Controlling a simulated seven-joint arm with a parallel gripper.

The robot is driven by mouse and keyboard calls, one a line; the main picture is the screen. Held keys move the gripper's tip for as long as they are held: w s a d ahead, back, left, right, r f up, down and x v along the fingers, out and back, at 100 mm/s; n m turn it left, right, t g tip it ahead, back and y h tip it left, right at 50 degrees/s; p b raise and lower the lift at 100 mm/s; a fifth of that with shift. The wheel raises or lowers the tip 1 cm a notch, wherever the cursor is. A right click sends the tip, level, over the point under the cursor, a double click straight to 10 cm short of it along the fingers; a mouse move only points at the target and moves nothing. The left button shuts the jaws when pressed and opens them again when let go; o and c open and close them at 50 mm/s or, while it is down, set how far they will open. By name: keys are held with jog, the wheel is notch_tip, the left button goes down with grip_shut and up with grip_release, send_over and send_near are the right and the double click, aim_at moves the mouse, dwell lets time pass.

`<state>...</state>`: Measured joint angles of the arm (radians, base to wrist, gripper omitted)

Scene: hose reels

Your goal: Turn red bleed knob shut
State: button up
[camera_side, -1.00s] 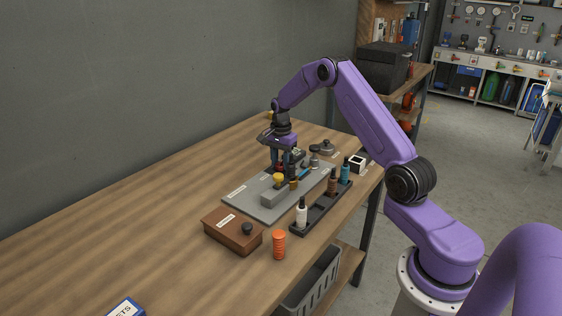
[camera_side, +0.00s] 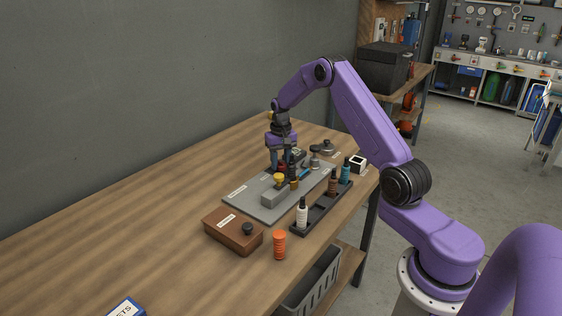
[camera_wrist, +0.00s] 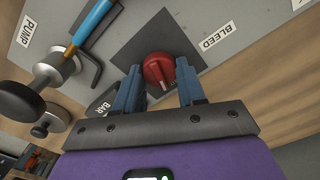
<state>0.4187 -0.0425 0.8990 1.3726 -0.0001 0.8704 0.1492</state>
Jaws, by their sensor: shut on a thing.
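The red bleed knob (camera_wrist: 158,69) is round with a pale mark across its top. It sits on a dark square patch (camera_wrist: 128,50) beside the BLEED label (camera_wrist: 216,37). In the side view the knob (camera_side: 283,168) is partly hidden by my fingers. My gripper (camera_wrist: 160,76) points down with its two blue fingers on opposite sides of the knob, shut on it. The side view shows my gripper (camera_side: 281,165) low over the grey plate (camera_side: 245,203).
A blue-handled pump lever (camera_wrist: 94,22) and a black bracket lie close to the knob. A yellow-topped fitting (camera_side: 279,180) stands in front. A dark tray (camera_side: 315,217) of bottles is to the right.

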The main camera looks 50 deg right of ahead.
aim_at(280, 162)
jog(key=n, duration=0.3)
jog(key=shift+r, duration=0.1)
jog(key=shift+n, duration=0.5)
jog(key=o, duration=1.1)
jog(key=shift+c, duration=0.2)
notch_tip(280, 162, up, 17)
jog(key=shift+r, duration=0.2)
jog(key=shift+a, duration=0.1)
